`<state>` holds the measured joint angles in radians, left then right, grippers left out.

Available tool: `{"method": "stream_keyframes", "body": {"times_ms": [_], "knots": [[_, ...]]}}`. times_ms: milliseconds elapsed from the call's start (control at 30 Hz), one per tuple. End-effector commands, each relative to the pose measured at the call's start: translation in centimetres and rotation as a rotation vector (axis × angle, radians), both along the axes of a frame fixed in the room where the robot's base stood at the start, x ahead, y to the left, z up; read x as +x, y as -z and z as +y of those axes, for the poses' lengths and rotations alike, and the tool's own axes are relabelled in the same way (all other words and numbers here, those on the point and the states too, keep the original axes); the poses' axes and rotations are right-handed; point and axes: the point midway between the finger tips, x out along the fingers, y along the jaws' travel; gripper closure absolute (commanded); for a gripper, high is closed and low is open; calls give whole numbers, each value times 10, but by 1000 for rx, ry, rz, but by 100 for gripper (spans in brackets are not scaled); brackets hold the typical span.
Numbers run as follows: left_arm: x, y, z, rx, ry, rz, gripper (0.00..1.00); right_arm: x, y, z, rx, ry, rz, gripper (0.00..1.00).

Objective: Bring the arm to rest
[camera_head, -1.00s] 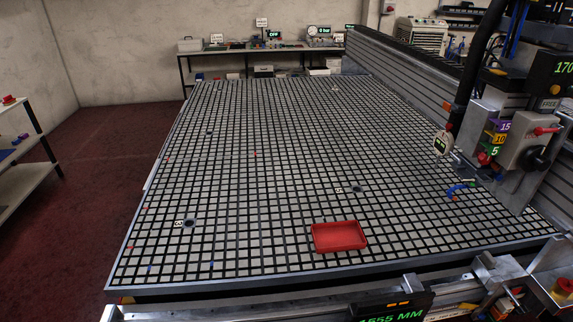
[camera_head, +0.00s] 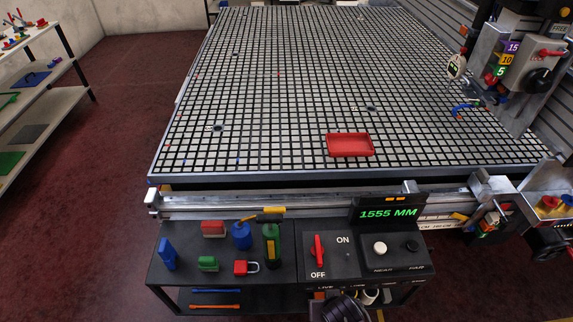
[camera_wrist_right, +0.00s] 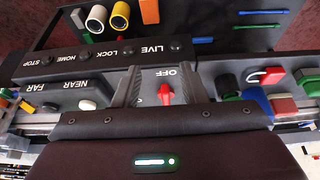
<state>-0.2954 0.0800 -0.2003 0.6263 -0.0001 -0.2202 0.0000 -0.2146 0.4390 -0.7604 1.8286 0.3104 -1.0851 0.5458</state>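My right gripper (camera_wrist_right: 167,92) shows in the right wrist view, with its dark palm along the bottom. Its two grey fingers are apart and nothing is held between them. Behind the gap is the console's OFF label and the red switch lever (camera_wrist_right: 166,94); I cannot tell how far the fingers are from it. In the head view the red lever (camera_head: 318,250) stands on the black console, with no finger seen around it. A dark rounded part at the bottom edge of the head view may be mine. My left gripper is not in view.
The black console (camera_head: 290,276) holds several coloured blocks and a red padlock (camera_head: 245,268). Behind it is the grid table (camera_head: 270,150) with a red tray (camera_head: 350,145) near its front edge. The table surface is mostly clear. A shelf (camera_head: 60,85) stands at the left.

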Motion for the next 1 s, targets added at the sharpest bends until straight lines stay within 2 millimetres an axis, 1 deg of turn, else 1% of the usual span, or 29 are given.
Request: {"method": "stream_keyframes", "body": {"times_ms": [33, 167, 267, 367, 467, 567, 633, 667, 700, 733, 767, 800, 867, 900, 1000], "knots": [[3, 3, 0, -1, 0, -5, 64, 1, 10, -4, -8, -1, 3, 62], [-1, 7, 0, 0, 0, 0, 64, 4, 31, -14, -28, -11, 4, 62], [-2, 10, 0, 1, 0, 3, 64, 5, 50, -23, -44, -22, 8, 62], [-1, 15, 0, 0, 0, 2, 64, 4, 76, -35, -65, -34, 18, 62], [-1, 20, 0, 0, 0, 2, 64, 1, 106, -50, -85, -50, 30, 62], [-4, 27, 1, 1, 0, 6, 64, -7, 142, -67, -105, -68, 51, 62], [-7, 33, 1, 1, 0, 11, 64, -19, 173, -82, -119, -83, 72, 62], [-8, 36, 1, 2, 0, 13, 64, -26, 188, -88, -123, -90, 83, 62], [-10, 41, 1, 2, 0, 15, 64, -38, 209, -97, -129, -101, 102, 62], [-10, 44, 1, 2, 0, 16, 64, -49, 226, -104, -130, -110, 118, 62], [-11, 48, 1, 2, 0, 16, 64, -62, 244, -110, -131, -118, 134, 62], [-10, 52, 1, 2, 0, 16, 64, -83, 266, -117, -127, -131, 159, 62], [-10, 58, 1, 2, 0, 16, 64, -114, 295, -125, -118, -147, 193, 62], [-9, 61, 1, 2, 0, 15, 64, -135, 312, -128, -109, -155, 213, 62], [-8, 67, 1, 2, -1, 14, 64, -184, 341, -130, -83, -171, 257, 62]]}}
